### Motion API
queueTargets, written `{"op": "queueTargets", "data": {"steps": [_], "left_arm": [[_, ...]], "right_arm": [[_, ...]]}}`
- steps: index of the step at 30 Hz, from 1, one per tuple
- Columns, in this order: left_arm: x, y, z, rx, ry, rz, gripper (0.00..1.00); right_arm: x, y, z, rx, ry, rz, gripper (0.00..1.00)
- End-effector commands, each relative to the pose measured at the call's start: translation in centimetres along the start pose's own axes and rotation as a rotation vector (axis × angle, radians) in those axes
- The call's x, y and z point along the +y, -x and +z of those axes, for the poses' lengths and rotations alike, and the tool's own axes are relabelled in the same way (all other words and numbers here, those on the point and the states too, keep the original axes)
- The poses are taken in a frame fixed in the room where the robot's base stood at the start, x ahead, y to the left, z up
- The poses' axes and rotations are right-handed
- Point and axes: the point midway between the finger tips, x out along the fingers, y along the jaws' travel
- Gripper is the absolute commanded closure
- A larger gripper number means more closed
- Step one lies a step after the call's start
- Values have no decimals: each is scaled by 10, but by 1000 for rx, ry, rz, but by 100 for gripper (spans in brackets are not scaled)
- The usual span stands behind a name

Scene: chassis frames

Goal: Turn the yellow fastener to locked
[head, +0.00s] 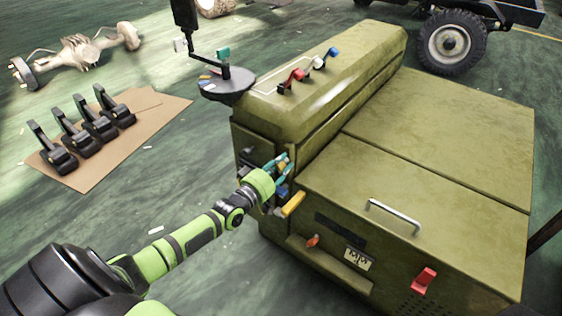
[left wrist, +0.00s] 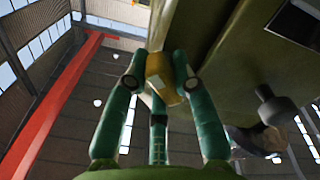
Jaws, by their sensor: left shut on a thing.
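The yellow fastener (head: 282,161) is on the near left end of the olive-green chassis box (head: 330,180), mostly covered by my gripper in the head view. My left gripper (head: 277,168) has its teal fingers closed around it. In the left wrist view, the fingers of my gripper (left wrist: 162,78) press on both sides of the yellow piece (left wrist: 159,66), which has a pale patch on its face. A second yellow-orange lever (head: 293,204) sits just below and right of the gripper, apart from it. Whether the held fastener is locked I cannot tell. My right gripper does not show.
A red latch (head: 424,281), an orange-red knob (head: 313,241) and a metal handle (head: 393,216) are on the box. Small levers (head: 290,81) stand on its top. A dark round tray (head: 227,84) stands behind the gripper. Black pedals (head: 81,138) lie on cardboard at left.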

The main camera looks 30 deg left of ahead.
Motion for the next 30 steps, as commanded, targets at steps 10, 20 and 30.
{"op": "queueTargets", "data": {"steps": [10, 20, 30], "left_arm": [[2, 0, 1, 1, -331, 1, 100], [1, 0, 2, 1, -597, 2, 100], [0, 0, 3, 2, -748, 2, 100]], "right_arm": [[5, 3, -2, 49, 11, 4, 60], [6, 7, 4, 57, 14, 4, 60], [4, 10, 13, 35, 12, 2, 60]]}}
